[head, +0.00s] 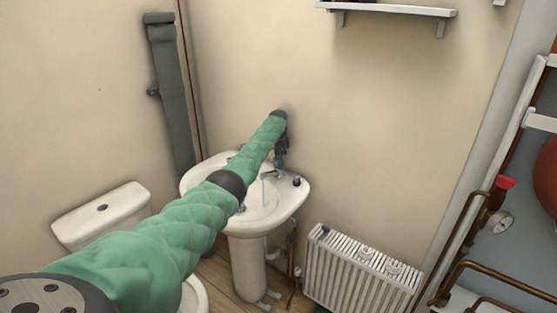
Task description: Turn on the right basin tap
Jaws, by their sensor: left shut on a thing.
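The white pedestal basin (290,207) stands against the back wall. My left arm, in a green sleeve, reaches across it from the lower left. My left gripper (281,163) points down at the basin's back rim, shut on the top of the right basin tap. The jaws hide most of that tap; its metal spout (270,175) shows just below them. A thin pale vertical streak below the spout looks like running water (263,191). The left side of the basin's back is mostly hidden by my arm. My right gripper is not in view.
A small dark knob-like thing (297,181) sits on the basin's right rim. A white radiator (359,273) stands right of the basin, a toilet cistern (101,214) to the left. A grey pipe (171,95) runs up the wall; a shelf (388,10) hangs above.

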